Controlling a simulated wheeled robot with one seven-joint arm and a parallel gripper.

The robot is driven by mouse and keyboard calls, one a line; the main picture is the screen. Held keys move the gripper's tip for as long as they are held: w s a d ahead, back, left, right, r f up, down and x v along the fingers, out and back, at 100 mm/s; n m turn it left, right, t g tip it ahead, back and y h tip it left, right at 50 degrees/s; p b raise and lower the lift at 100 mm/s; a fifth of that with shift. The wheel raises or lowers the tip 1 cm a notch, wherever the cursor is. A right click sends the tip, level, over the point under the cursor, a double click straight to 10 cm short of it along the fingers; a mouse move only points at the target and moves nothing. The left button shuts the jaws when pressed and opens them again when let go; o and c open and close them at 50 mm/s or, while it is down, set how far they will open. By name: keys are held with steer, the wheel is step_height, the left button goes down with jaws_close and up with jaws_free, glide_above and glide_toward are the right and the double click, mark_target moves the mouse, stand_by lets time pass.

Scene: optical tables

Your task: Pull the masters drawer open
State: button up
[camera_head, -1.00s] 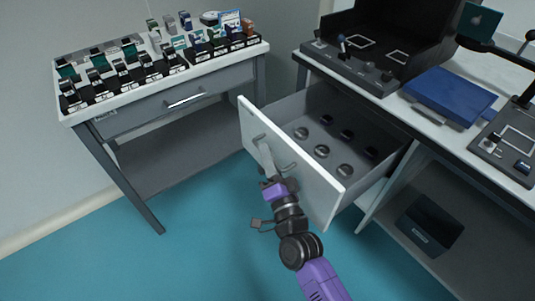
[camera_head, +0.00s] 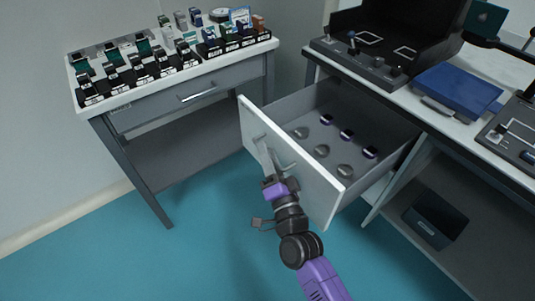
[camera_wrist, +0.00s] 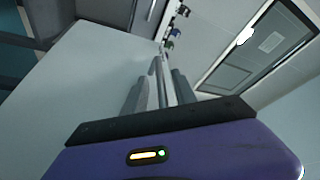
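The drawer (camera_head: 296,182) has a white front and stands pulled out from under the right bench. Several small round pieces (camera_head: 321,150) lie inside in two rows, one row silvery and one dark with pale sides. The bar handle (camera_head: 258,138) is on the drawer's front face. My gripper (camera_head: 267,158) is at this handle, its fingers around the bar and seemingly shut on it. In the wrist view, the fingers (camera_wrist: 158,92) reach forward beside the white drawer front (camera_wrist: 85,80), with a grey bar between them; the exact contact is hard to make out.
The right bench (camera_head: 316,56) carries a black open-sided station (camera_head: 425,30) and a blue case (camera_head: 457,92). A dark bin (camera_head: 435,218) sits on its lower shelf. A left table (camera_head: 130,103) with a shut drawer holds several small items. The teal floor in front is clear.

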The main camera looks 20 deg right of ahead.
steer(key=v, duration=0.7)
steer(key=shift+s, duration=0.4)
stand_by(0.3)
steer(key=s+d+f+n+g, duration=0.25)
steer(key=s+n, duration=0.25)
steer(key=s, duration=1.2)
steer(key=s+d+r+n+g, duration=0.1)
steer(key=s+r+n+g, duration=0.2)
steer(key=s, duration=0.6)
steer(key=s+d+r+n, duration=0.1)
steer(key=s+r+n, duration=0.3)
steer(key=s, duration=0.5)
step_height(320, 180, up, 15)
steer(key=p, duration=1.5)
steer(key=shift+w+r+p, duration=0.2)
steer(key=shift+w+p, duration=0.1)
steer(key=shift+d, duration=0.15)
